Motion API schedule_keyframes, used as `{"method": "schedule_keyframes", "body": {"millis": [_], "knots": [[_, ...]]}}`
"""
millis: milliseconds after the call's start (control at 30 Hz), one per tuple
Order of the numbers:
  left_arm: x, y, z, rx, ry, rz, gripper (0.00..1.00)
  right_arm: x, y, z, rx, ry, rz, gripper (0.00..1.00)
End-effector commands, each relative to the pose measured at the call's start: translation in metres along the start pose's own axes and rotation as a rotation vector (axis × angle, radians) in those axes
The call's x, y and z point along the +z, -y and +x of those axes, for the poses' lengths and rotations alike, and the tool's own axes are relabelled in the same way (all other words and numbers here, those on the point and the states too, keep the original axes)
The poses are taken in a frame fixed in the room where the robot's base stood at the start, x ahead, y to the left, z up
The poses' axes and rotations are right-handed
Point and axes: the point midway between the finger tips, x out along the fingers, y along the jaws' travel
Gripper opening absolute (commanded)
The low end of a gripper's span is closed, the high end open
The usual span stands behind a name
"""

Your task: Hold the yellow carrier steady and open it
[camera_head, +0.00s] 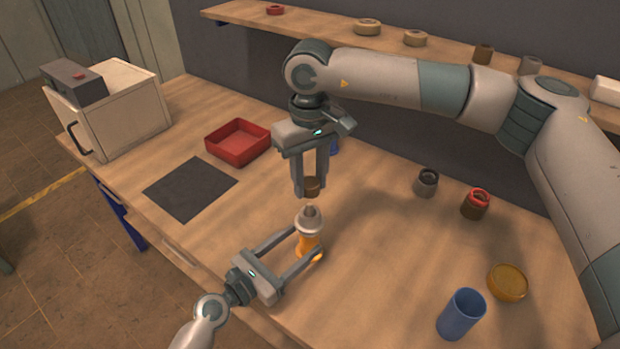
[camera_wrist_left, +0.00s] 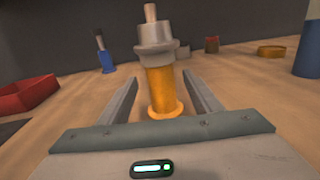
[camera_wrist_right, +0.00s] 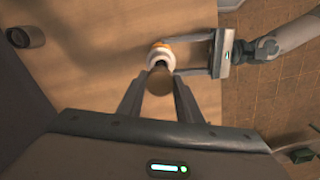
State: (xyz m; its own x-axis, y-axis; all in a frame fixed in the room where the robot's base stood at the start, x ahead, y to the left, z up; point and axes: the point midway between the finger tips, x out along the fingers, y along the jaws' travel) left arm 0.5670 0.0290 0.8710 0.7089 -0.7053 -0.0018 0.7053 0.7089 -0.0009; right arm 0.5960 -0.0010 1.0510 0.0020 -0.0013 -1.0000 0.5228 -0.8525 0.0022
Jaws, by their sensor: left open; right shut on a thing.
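The yellow carrier (camera_head: 307,246) stands upright on the bench, with a grey collar and a narrow stem on top; it also shows in the left wrist view (camera_wrist_left: 160,92). My left gripper (camera_head: 309,243) is open, its fingers on either side of the yellow body. In the left wrist view gaps show between fingers and body. My right gripper (camera_head: 311,182) points down above the carrier, shut on a brown round piece (camera_head: 312,187). That piece appears apart from the stem below it. In the right wrist view the brown piece (camera_wrist_right: 157,84) partly hides the carrier's top.
A red tray (camera_head: 238,151) and dark mat (camera_head: 190,188) lie left, near a white box (camera_head: 125,115). A blue cup (camera_head: 461,315), amber dish (camera_head: 508,283) and two small jars stand right. A shelf (camera_head: 310,22) runs behind. Bare bench surrounds the carrier.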

Motion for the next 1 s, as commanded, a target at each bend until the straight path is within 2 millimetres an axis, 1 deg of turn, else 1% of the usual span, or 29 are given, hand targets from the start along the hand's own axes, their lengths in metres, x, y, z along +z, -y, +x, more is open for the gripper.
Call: {"method": "schedule_keyframes", "body": {"millis": [33,200,300,433,600,1000], "knots": [[-0.003,0.000,-0.011,0.000,-0.002,0.000,0.58,0.000,0.000,0.003,0.000,0.000,0.000,0.05],[-0.003,0.000,-0.041,0.000,-0.002,0.002,0.58,0.000,0.000,0.010,0.000,0.000,0.000,0.05],[-0.003,0.000,-0.057,-0.001,-0.002,0.001,0.58,0.000,0.000,0.013,0.000,0.000,0.000,0.05],[-0.002,0.000,-0.071,0.000,-0.001,0.001,0.58,0.000,0.000,0.016,0.000,0.000,0.000,0.05],[-0.001,0.000,-0.080,-0.001,0.000,0.000,0.58,0.000,0.000,0.018,0.000,0.000,0.000,0.05],[0.000,0.000,-0.080,-0.001,0.000,0.000,0.58,0.000,0.000,0.017,0.000,0.000,0.000,0.05]]}}
